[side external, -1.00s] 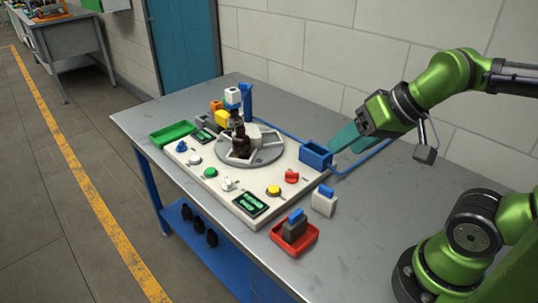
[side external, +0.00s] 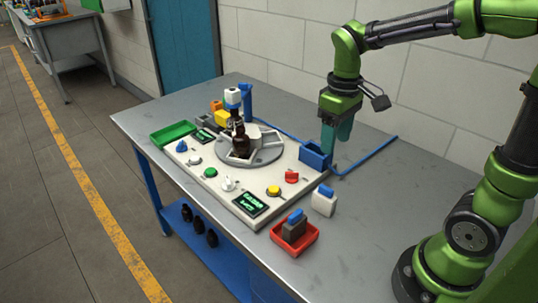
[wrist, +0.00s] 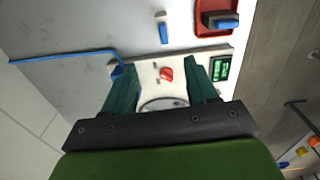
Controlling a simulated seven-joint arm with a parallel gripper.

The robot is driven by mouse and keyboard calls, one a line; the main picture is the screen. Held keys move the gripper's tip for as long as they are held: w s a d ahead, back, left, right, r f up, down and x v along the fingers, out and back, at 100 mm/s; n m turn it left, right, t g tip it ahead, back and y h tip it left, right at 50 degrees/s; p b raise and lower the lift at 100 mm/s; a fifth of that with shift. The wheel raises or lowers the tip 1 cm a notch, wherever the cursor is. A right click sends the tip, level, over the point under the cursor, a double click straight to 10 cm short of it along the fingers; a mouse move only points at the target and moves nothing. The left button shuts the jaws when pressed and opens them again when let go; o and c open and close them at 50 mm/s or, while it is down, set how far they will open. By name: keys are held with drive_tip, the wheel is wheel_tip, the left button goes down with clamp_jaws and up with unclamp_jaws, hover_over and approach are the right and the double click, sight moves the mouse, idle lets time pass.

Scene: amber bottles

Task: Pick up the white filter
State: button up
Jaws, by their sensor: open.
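The white filter (side external: 324,203), a white block with a blue top, stands on the bare grey table to the right of the machine panel, behind the red tray. It also shows near the top middle of the wrist view (wrist: 162,28). My gripper (side external: 336,148) hangs above the table by the blue bin, fingers down, apart from the filter and higher than it. In the wrist view the teal fingers (wrist: 161,72) are spread, with nothing held between them; the filter lies beyond their tips.
A red tray (side external: 312,243) holds a dark filter (side external: 294,229) with a blue top, close to the white one. The blue bin (side external: 315,157) stands at the panel's corner. The panel carries knobs and a turntable (side external: 268,155) with a brown bottle. Table right of the white filter is clear.

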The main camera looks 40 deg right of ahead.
sight(326, 187)
wheel_tip(326, 187, down, 11)
drive_tip(key=shift+s+r, duration=0.15)
drive_tip(key=shift+r, duration=0.05)
drive_tip(key=shift+a+f, duration=0.2)
drive_tip(key=shift+f, duration=1.4)
drive_tip(key=shift+a+f, duration=0.15)
drive_tip(key=shift+f, duration=1.4)
clamp_jaws()
